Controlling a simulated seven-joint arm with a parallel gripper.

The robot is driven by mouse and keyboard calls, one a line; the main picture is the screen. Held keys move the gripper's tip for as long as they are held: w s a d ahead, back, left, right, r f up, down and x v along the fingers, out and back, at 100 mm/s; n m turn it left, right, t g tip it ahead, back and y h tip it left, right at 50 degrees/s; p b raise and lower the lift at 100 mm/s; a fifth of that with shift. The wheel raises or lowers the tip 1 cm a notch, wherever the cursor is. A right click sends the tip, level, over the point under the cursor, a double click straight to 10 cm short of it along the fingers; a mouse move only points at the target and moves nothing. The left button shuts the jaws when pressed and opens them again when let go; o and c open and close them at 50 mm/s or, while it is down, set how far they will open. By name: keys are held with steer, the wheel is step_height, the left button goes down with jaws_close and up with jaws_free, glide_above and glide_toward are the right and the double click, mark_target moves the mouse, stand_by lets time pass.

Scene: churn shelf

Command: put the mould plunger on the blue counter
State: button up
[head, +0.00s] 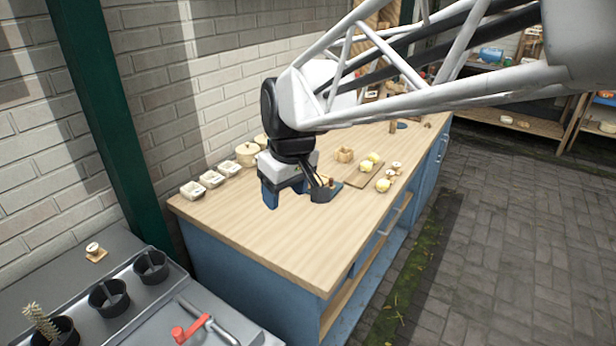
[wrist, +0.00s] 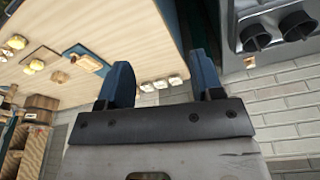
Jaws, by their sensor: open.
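A small wooden square piece with a pale round knob (head: 95,252) sits on the grey worktop at lower left. It looks like the mould plunger, but it is too small to be sure. It also seems to show in the wrist view (wrist: 250,62), at the upper right. The blue counter (head: 290,248) has a pale wooden top and blue sides, and fills the middle. My gripper (head: 296,196) is open above its near part, with nothing between the blue fingers (wrist: 160,78). It partly hides a small blue board with a brown piece on it (head: 332,184).
Several pale dishes (head: 211,179) and a round tub (head: 247,154) line the wall side of the counter. Yellow round things (head: 367,166) lie on and around a wooden board. Black cups (head: 108,298) and a red-handled crank (head: 190,331) are on the grey worktop. The counter's near end is clear.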

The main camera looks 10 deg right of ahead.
steer(key=s+d+f+m, duration=0.1)
steer(key=s+d+m, duration=0.2)
steer(key=s+d, duration=0.2)
steer(key=s+d+f+m+h, duration=0.1)
steer(key=s+d, duration=0.5)
steer(key=s, duration=0.6)
steer(key=shift+s+d+f+m+t, duration=0.3)
steer(key=shift+f+m, duration=0.5)
steer(key=shift+m, duration=0.4)
steer(key=shift+o, duration=0.5)
steer(key=shift+w, duration=0.15)
